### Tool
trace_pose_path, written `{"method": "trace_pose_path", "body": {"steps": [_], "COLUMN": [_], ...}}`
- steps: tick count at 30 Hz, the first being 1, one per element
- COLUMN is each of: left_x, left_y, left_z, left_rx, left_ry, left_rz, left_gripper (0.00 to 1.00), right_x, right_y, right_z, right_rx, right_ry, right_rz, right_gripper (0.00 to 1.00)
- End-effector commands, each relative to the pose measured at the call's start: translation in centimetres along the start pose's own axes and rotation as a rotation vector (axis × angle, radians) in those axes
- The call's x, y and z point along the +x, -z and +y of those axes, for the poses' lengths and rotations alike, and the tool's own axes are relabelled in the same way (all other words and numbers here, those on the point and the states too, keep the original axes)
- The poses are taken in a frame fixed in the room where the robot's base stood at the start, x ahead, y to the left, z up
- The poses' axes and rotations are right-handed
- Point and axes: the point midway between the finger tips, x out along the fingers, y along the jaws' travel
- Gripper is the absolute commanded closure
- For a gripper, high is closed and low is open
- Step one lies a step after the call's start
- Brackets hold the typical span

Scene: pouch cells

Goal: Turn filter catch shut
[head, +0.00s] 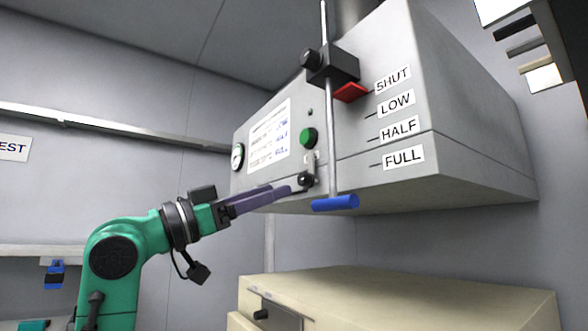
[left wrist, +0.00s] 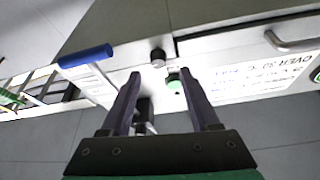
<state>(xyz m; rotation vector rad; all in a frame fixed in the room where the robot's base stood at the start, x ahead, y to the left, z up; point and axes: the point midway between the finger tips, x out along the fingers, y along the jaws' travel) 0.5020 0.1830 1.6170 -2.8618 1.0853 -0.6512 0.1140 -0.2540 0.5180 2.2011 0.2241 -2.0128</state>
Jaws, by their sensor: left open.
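My right gripper is not in view.
A vertical rod (head: 329,130) with a blue handle (head: 335,203) hangs just right of the catch. Its red pointer (head: 350,92) is near the SHUT label (head: 393,80). A cream cabinet (head: 400,290) stands below. There is free room left of the box.

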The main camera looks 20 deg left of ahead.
Motion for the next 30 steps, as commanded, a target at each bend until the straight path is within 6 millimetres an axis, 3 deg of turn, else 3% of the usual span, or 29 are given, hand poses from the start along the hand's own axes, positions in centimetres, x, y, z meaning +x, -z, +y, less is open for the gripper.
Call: {"method": "trace_pose_path", "body": {"steps": [1, 6, 17, 21, 22, 30], "left_x": [1.7, 5.0, 5.9, 5.9, 5.9, 5.8], "left_y": [0.7, 0.4, -0.1, -0.1, -0.1, -0.1], "left_z": [-0.1, -0.1, 0.0, 0.0, 0.0, 0.0], "left_rx": [-0.004, -0.003, 0.0, 0.0, 0.0, -0.009], "left_ry": [-0.004, -0.002, 0.001, 0.001, 0.001, 0.004], "left_rz": [-0.001, -0.001, 0.0, 0.0, 0.0, 0.001], "left_gripper": [0.38, 0.38, 0.38, 0.92, 1.0, 1.0], "right_x": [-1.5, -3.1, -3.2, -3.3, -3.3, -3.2], "right_y": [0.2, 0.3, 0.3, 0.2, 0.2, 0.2], "right_z": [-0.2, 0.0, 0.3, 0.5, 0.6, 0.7], "right_rx": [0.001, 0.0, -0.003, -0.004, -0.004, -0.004], "right_ry": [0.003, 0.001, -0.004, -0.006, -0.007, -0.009], "right_rz": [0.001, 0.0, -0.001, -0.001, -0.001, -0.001], "right_gripper": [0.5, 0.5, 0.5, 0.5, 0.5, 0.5]}}
